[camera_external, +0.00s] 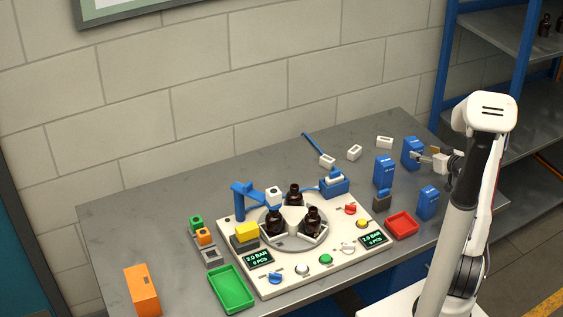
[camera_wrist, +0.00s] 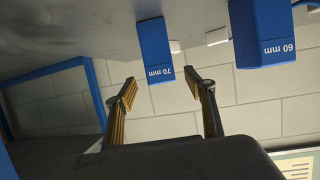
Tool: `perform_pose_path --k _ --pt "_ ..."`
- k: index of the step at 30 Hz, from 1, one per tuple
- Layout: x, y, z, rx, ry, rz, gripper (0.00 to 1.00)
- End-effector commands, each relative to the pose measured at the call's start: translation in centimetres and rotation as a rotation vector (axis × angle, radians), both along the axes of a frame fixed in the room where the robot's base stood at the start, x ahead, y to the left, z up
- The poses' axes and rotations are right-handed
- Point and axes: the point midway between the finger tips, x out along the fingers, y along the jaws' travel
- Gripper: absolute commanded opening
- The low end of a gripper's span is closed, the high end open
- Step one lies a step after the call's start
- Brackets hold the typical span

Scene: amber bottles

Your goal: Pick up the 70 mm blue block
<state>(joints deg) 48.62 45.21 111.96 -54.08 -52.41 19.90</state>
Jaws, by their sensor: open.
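The blue block labelled 70 mm (camera_wrist: 155,48) stands in the wrist view between and just beyond my two fingertips, with its lettering upside down. In the external view a blue block (camera_external: 408,149) at the right back of the table, beside my fingers, appears to be this one. My gripper (camera_wrist: 160,82) is open, one finger toward each side of the block, with nothing held. In the external view my gripper (camera_external: 419,156) is level with the block and partly overlaps it. Whether the fingers touch it cannot be told.
A blue block labelled 60 mm (camera_wrist: 264,38) stands close by at right in the wrist view. In the external view, other blue blocks (camera_external: 383,172) (camera_external: 427,204) stand near my arm. A red tray (camera_external: 401,237) and white blocks (camera_external: 354,152) are nearby.

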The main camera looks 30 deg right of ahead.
Motion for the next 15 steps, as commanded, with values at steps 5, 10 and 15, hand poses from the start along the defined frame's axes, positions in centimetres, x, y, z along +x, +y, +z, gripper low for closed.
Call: perform_pose_path --k 5,10,15 --pt "0.4 0.0 -0.1 -0.001 0.001 0.0 0.54" --pt "1.5 -0.1 -0.6 -0.001 0.001 0.0 0.54" --pt "2.4 -0.2 -0.9 -0.001 0.0 0.0 0.54"
